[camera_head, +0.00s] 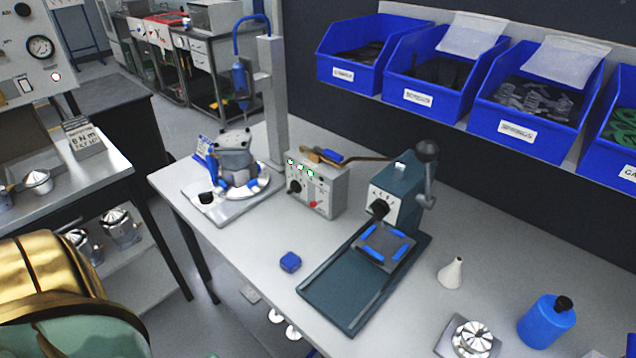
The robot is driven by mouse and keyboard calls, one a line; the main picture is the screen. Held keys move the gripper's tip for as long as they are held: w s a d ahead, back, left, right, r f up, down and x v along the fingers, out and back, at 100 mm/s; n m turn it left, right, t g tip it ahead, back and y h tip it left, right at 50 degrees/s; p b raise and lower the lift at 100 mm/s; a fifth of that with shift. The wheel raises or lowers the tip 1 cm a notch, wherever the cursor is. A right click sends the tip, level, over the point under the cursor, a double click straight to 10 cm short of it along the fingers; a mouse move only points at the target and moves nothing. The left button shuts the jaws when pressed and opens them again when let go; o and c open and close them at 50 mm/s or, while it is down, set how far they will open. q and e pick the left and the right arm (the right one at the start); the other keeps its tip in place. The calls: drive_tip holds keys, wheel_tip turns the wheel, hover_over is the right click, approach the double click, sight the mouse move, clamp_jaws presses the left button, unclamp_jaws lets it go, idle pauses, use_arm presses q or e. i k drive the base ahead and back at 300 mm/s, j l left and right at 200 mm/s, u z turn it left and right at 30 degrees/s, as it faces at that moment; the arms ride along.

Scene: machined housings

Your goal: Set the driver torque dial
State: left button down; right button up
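A grey control box (318,191) with small green lights stands on the workbench. A black round dial (295,187) is on the left of its front face, and a red control (314,204) is lower right. The dial's setting is too small to read. A blue driver (240,78) hangs upright from a blue hose beside a grey column, above a grey housing (236,152) on a round fixture. A teal press (401,190) to the right has its own black knob (379,208) on a marked white plate. Neither gripper is in view.
Blue bins (432,95) line the back. Bench before the box is clear.

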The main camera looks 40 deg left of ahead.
sight(295, 186)
drive_tip(key=j+u, duration=0.1)
drive_tip(key=u, duration=1.25)
drive_tip(key=i+j+u, duration=0.15)
drive_tip(key=u, duration=0.35)
drive_tip(key=j, duration=0.1)
